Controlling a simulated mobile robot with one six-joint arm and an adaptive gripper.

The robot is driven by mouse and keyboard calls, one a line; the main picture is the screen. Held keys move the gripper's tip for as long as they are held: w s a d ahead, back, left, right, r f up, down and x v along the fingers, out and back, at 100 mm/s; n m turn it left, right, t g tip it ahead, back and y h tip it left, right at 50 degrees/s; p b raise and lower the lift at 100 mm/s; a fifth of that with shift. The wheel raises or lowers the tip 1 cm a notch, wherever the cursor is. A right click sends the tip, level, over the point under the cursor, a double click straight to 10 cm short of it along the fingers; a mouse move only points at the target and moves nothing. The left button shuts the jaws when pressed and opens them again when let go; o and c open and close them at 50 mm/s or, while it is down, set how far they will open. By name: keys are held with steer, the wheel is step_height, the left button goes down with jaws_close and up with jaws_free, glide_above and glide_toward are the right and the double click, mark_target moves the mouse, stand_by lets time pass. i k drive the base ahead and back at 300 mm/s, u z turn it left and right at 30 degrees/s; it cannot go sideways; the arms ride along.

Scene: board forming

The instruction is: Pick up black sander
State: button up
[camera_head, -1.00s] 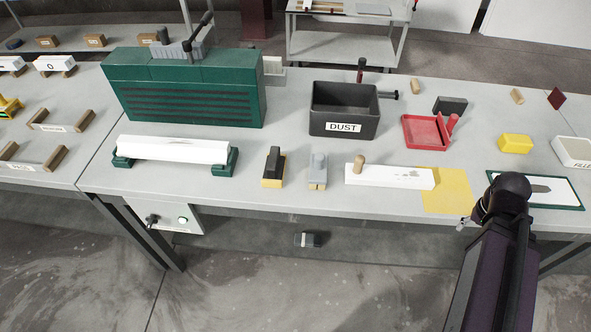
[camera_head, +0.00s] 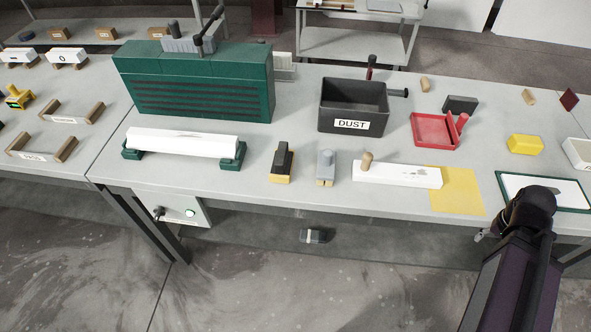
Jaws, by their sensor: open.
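The black sander (camera_head: 281,160), a black block on a yellow base, stands on the front part of the grey workbench, left of the middle of the picture. Its top and front are clear to see and nothing touches it. A similar grey sander (camera_head: 325,168) stands a little to its right, with a gap between. My arm shows at the lower right, far to the right of the black sander.
A long white block on green supports (camera_head: 240,158) lies left of the sander. A white board with a wooden knob (camera_head: 400,175) and a yellow sheet (camera_head: 457,195) lie to the right. The dust bin (camera_head: 345,125) and green rack (camera_head: 190,85) stand behind. Bench surface between them is clear.

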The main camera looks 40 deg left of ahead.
mark_target(283, 161)
steer(key=k, duration=1.85)
steer(key=u, duration=1.05)
steer(key=i, duration=1.05)
steer(key=z, duration=0.05)
